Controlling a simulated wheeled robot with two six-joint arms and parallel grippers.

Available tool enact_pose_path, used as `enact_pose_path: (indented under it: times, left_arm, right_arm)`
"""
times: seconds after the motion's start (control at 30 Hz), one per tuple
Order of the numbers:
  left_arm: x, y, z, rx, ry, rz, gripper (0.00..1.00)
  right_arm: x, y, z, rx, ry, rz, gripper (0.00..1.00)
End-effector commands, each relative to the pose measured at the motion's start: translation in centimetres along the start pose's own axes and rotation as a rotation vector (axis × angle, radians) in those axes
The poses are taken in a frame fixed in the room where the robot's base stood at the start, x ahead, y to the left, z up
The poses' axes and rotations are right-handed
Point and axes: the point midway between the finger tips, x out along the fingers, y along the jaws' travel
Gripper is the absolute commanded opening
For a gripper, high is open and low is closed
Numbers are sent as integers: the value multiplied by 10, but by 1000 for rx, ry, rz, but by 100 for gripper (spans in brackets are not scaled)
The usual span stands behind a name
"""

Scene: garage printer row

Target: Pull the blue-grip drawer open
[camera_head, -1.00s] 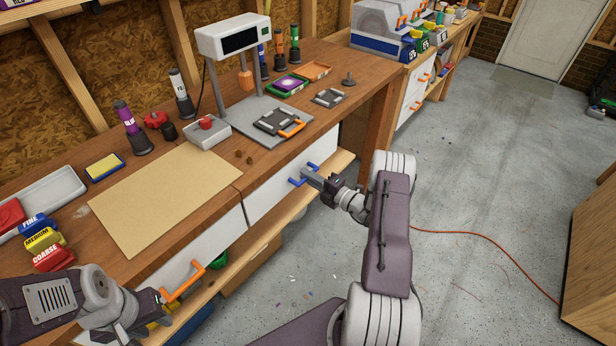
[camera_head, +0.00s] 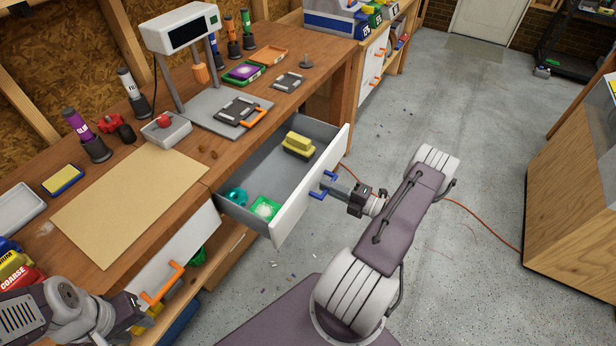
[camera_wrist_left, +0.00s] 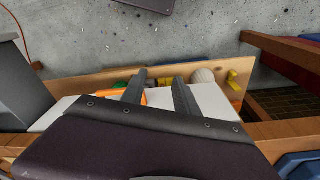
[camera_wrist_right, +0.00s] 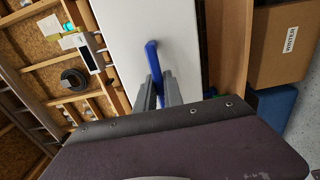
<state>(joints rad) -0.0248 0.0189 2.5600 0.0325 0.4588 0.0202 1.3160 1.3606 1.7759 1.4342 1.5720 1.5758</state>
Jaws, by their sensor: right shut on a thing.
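The drawer with the blue grip stands open, pulled well out from under the workbench, its white front (camera_head: 310,188) facing me. Inside its grey tray lie a yellow block (camera_head: 298,145), a green item (camera_head: 264,208) and a teal round item (camera_head: 237,196). My right gripper (camera_head: 330,186) is shut on the blue grip (camera_wrist_right: 153,60), which also shows in the right wrist view between the fingers. My left gripper (camera_wrist_left: 160,88) is open, its fingers apart, near the orange grip (camera_head: 162,284) of the closed neighbouring drawer; it cannot be seen holding anything.
The wooden workbench (camera_head: 190,165) carries a brown sheet, a screen unit on a stand and several tools. A wooden cabinet (camera_head: 570,190) stands at the right. An orange cable lies on the floor (camera_head: 440,120), which is otherwise mostly clear on the right.

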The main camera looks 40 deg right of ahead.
Motion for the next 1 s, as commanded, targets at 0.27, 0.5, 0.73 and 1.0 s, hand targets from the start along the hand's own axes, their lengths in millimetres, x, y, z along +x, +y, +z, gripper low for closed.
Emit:
enact_pose_path:
  times: [0.27, 0.5, 0.73, 1.0]
  left_arm:
    - [4, 0, 0, 0, 0, 0, 36]
    - [6, 0, 1, 0, 0, 0, 36]
    - [6, 0, 1, 0, 0, 0, 36]
    - [6, 0, 1, 0, 0, 0, 36]
  right_arm:
    - [-50, -2, 0, 1, -1, -2, 0]
    - [-69, -2, 0, 2, 2, -3, 0]
    - [-73, -1, -1, 2, 4, -3, 0]
    - [-72, -1, -1, 2, 4, -3, 20]
